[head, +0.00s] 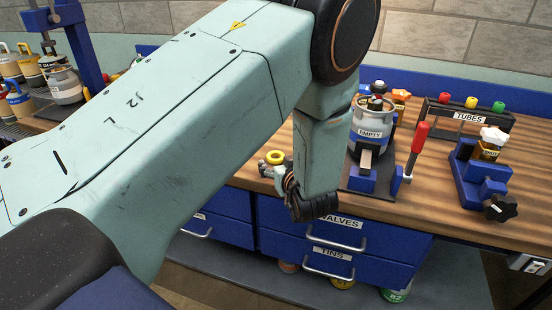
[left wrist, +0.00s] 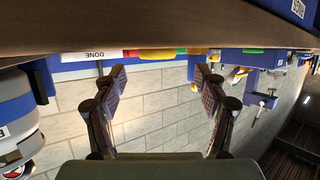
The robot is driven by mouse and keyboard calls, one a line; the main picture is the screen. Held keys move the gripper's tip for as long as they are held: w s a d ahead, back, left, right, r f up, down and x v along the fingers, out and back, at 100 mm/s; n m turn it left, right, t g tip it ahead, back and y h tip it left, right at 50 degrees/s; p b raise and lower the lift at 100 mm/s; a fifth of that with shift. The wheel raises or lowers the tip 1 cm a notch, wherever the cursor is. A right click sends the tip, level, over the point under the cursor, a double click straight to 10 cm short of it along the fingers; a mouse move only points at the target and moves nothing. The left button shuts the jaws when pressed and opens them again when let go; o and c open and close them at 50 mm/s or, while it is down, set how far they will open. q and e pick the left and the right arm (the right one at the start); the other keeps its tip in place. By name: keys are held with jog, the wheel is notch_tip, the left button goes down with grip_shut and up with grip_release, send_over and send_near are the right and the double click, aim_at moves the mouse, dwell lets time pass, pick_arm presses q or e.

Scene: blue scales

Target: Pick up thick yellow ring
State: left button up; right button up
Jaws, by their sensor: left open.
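A small yellow ring (head: 275,157) shows in the head view at the front edge of the wooden bench, just beyond my left gripper. I cannot tell whether it touches the gripper or what it rests on. My left gripper (head: 274,173) is partly hidden by my own wrist and forearm, which fill much of the head view. In the left wrist view my left gripper (left wrist: 161,86) is open, with its two dark finger pads well apart and nothing between them. That view is upside down, and I cannot make out the ring in it. My right gripper is not in view.
A grey canister marked EMPTY (head: 371,122) stands on a blue scale beside a red-handled lever (head: 417,146). A TUBES rack (head: 468,116) and a blue clamp stand (head: 482,178) are farther right. Blue drawers (head: 340,252) sit below the bench (head: 432,195). Several canisters stand at left.

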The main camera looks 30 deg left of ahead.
aim_at(274, 155)
pick_arm(q)
jog(key=shift+x, duration=2)
jog(key=shift+d+r, duration=0.1)
jog(key=shift+d, duration=0.05)
jog(key=c, duration=0.9)
jog(key=shift+o, duration=0.2)
